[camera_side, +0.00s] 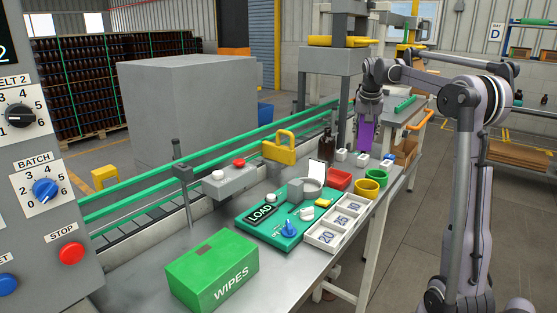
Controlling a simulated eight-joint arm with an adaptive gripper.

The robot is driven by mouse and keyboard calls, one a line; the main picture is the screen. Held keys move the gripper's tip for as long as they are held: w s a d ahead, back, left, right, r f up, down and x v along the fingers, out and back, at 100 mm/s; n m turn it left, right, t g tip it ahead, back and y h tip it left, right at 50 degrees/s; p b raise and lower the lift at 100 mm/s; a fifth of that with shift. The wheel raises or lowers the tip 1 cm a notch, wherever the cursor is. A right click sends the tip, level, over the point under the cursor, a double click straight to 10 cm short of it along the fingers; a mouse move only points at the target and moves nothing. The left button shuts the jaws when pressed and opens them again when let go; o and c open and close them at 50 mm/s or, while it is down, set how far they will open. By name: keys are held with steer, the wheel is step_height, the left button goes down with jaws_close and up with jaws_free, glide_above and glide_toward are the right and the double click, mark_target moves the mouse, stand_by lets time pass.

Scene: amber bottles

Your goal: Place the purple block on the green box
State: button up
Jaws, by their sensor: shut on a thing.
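The purple block (366,136) is upright and held in my gripper (368,118), which is shut on its upper part. The block hangs above the far end of the work table, to the right of the amber bottle. The green box (212,271), marked WIPES, sits at the near end of the table. Its top carries a darker patch, and no block is on it. My gripper is far behind and to the right of the green box.
Between them stand a teal LOAD panel (256,233) with a blue knob, a white numbered tray (322,238), red and yellow containers (369,188), and an amber bottle (327,146). A grey button box (226,180) and green conveyor rails (135,194) run along the left.

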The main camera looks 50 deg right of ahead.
steer(key=w+a+r+n, duration=0.1)
steer(key=w+a, duration=0.1)
steer(key=a, duration=0.3)
steer(key=w+a+n, duration=0.2)
steer(key=w+a, duration=0.1)
steer(key=a, duration=0.2)
steer(key=w+a+r+n+t, duration=0.1)
steer(key=w+a, duration=0.1)
steer(key=a, duration=0.2)
steer(key=shift+w+a+r+y, duration=0.3)
steer(key=shift+a+y, duration=0.1)
steer(key=w+a+r+n+t+y, duration=0.1)
steer(key=w+a+r+n, duration=0.15)
steer(key=a, duration=0.95)
steer(key=n+t+y, duration=0.1)
steer(key=n+y, duration=0.1)
steer(key=n, duration=0.6)
glide_above(200, 248)
steer(key=s, duration=0.3)
steer(key=shift+m, duration=0.25)
steer(key=f, duration=0.6)
steer(key=shift+w+f, duration=0.2)
steer(key=shift+w, duration=0.05)
steer(key=shift+f, duration=1.95)
steer(key=shift+f, duration=0.1)
steer(key=o, duration=1.3)
steer(key=shift+c, duration=0.2)
